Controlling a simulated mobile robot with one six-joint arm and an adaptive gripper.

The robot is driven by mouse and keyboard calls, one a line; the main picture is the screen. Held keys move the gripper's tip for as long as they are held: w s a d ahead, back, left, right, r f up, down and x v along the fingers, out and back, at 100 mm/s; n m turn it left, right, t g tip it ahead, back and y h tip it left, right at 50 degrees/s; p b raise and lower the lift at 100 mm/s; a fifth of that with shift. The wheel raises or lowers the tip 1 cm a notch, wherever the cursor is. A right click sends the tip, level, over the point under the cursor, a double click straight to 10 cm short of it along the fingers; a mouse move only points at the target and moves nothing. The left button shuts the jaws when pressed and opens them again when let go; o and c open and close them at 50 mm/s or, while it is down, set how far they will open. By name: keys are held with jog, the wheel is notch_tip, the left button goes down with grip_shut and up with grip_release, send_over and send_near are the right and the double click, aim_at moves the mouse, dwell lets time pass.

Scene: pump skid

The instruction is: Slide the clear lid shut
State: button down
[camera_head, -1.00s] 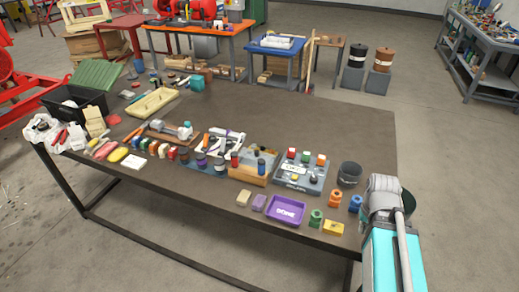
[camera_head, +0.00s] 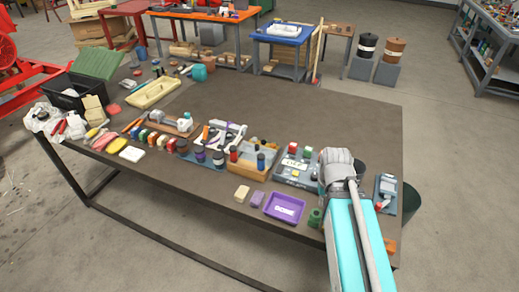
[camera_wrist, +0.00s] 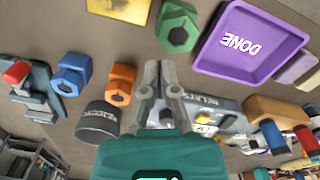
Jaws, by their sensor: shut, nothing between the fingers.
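I cannot make out the clear lid for certain in either view. A grey panel (camera_head: 293,178) with a label and coloured buttons stands near the table's front right; it shows in the wrist view (camera_wrist: 222,116), partly behind my gripper. A small grey-blue device with a red part (camera_head: 386,190) stands at the right table edge, and at the left of the wrist view (camera_wrist: 38,90). My gripper (camera_wrist: 160,68) is shut and empty, above the table between the panel and the orange nut (camera_wrist: 121,84). In the head view my arm hides it.
A purple tray (camera_head: 284,207) marked DONE lies at the front edge. A dark cup (camera_wrist: 97,121), a blue nut (camera_wrist: 70,74) and a green nut (camera_wrist: 178,26) stand close to my gripper. Bottles and blocks crowd the front left. The table's back right is clear.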

jog(key=n+t+y+p, duration=0.3)
jog(key=n+t+y, duration=0.2)
jog(key=n, duration=1.2)
send_near(255, 152)
notch_tip(255, 152, up, 2)
jog(key=s+d, duration=0.3)
jog(key=shift+w+a+r+n, duration=0.45)
jog(key=shift+w+a+n, duration=0.1)
jog(key=shift+a+n, duration=0.05)
jog(key=shift+f+b, duration=0.15)
jog(key=shift+b, duration=0.2)
jog(key=shift+b+x, duration=3.85)
jog(key=shift+x, duration=1)
jog(key=shift+w+a, duration=0.1)
jog(key=shift+w, duration=0.05)
